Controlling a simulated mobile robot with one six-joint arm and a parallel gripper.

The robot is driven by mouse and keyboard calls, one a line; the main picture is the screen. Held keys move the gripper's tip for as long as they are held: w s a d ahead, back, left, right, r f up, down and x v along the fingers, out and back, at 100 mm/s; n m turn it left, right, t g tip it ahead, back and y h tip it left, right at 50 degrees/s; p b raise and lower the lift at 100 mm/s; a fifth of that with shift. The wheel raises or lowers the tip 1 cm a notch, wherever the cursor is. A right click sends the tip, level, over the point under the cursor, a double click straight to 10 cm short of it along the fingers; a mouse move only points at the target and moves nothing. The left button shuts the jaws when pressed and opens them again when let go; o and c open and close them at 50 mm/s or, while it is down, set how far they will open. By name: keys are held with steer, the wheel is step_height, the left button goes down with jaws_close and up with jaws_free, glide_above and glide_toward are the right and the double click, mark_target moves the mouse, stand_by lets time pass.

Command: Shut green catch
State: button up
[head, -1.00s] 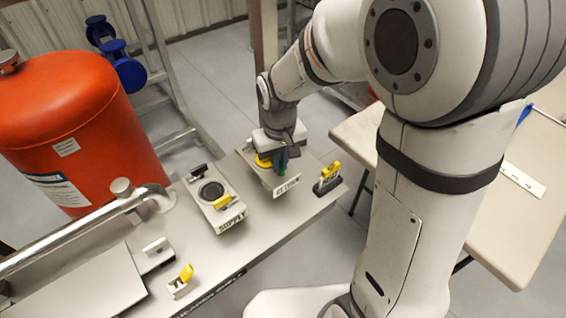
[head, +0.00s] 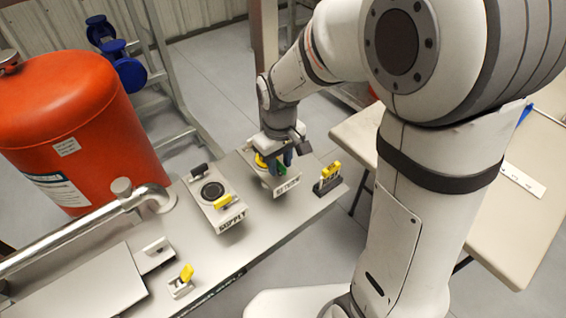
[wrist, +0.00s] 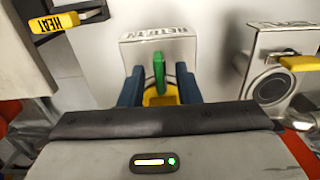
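The green catch (wrist: 159,72) stands on the plate labelled RETURN (wrist: 158,36), above a yellow part (wrist: 160,96). My gripper (wrist: 159,80) is open, with one blue finger on each side of the green catch and a visible gap to it on both sides. In the head view my gripper (head: 279,161) is low over the RETURN plate (head: 284,188). The green catch (head: 281,169) is partly hidden there by the fingers.
The SUPPLY plate (head: 234,222) with a yellow catch (head: 222,201) lies left of the gripper. A yellow handle (head: 331,169) on a dark base stands to the right. A large orange tank (head: 75,130) and a metal pipe (head: 70,240) stand at left.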

steer(key=shift+r, duration=0.1)
steer(key=shift+r+p, duration=2.7)
steer(key=shift+r, duration=0.75)
steer(key=m, duration=0.5)
steer(key=shift+r, duration=0.25)
steer(key=shift+r+m, duration=0.1)
steer(key=shift+m, duration=0.9)
steer(key=shift+r+m, duration=0.1)
steer(key=shift+m, duration=0.7)
steer(key=m, duration=0.5)
steer(key=shift+r+p, duration=0.3)
steer(key=shift+p, duration=0.1)
